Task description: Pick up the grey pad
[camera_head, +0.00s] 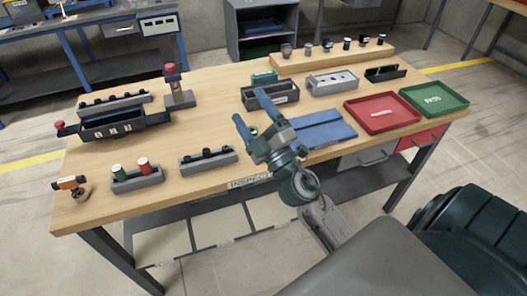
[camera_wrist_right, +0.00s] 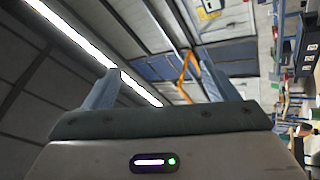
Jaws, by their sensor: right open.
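My right gripper (camera_head: 251,110) is open and empty above the middle of the wooden table, its two blue-grey fingers pointing to the far left. In the right wrist view its fingers (camera_wrist_right: 157,88) stand apart with nothing between them; that view faces the ceiling and the room, not the table. I cannot single out a grey pad for certain. A flat blue mat (camera_head: 328,134) lies right of the gripper, partly behind it. A grey block (camera_head: 333,83) with small pale tops stands farther back. My left gripper is not in view.
A red tray (camera_head: 404,116) and a green tray (camera_head: 436,104) lie on the right. A dark open box (camera_head: 285,97) stands behind the gripper. Grey racks (camera_head: 208,167) stand along the front left. A dark bin unit (camera_head: 112,124) stands at left. Bare wood (camera_head: 220,108) shows between.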

